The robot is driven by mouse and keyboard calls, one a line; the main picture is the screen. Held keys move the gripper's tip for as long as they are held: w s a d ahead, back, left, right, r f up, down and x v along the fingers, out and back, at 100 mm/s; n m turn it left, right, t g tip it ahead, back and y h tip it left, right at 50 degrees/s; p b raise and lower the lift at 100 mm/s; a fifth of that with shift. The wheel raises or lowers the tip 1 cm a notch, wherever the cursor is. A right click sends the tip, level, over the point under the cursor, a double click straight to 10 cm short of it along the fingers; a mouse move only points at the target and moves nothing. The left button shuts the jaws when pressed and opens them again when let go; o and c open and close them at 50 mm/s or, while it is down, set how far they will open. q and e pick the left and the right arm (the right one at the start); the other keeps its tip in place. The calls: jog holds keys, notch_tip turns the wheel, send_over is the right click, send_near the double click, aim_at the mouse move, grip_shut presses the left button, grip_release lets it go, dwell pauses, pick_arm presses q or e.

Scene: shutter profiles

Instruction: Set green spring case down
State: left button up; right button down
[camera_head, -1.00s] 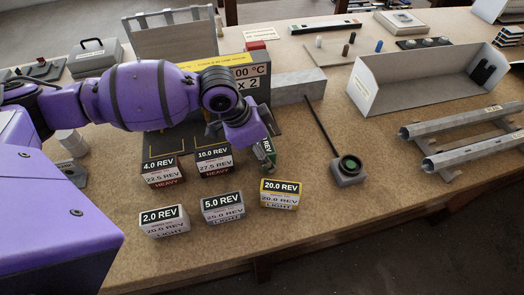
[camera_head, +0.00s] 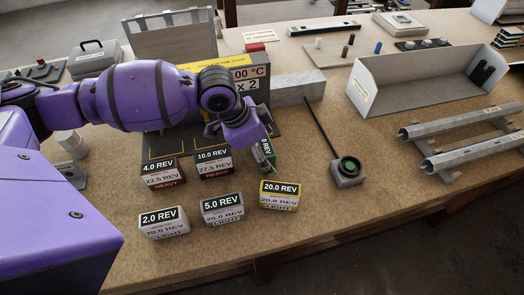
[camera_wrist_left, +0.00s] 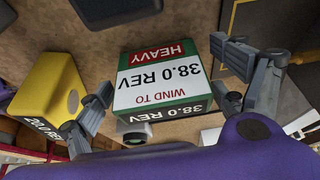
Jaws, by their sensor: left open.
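The green spring case (camera_head: 265,154) has a green, white and red face reading 38.0 REV and HEAVY in the left wrist view (camera_wrist_left: 163,82). In the head view it is just right of the 10.0 REV case, partly covered by my gripper. My left gripper (camera_head: 252,148) is open around it. In the left wrist view the two fingers (camera_wrist_left: 168,95) stand on either side of the case, with gaps showing. Whether the case's underside rests fully on the bench is hidden. My right gripper is not in view.
The yellow 20.0 REV case (camera_head: 279,195) is close in front, beside one finger in the wrist view. The 10.0 REV case (camera_head: 213,163) is to the left. A grey block with a dark round button (camera_head: 348,170) is to the right.

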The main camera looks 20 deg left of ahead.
pick_arm(q)
jog(key=v, duration=1.1)
jog(key=shift+r+p, duration=0.25)
jog(key=shift+p, duration=0.2)
jog(key=shift+s+f, duration=0.1)
jog(key=shift+s, duration=0.05)
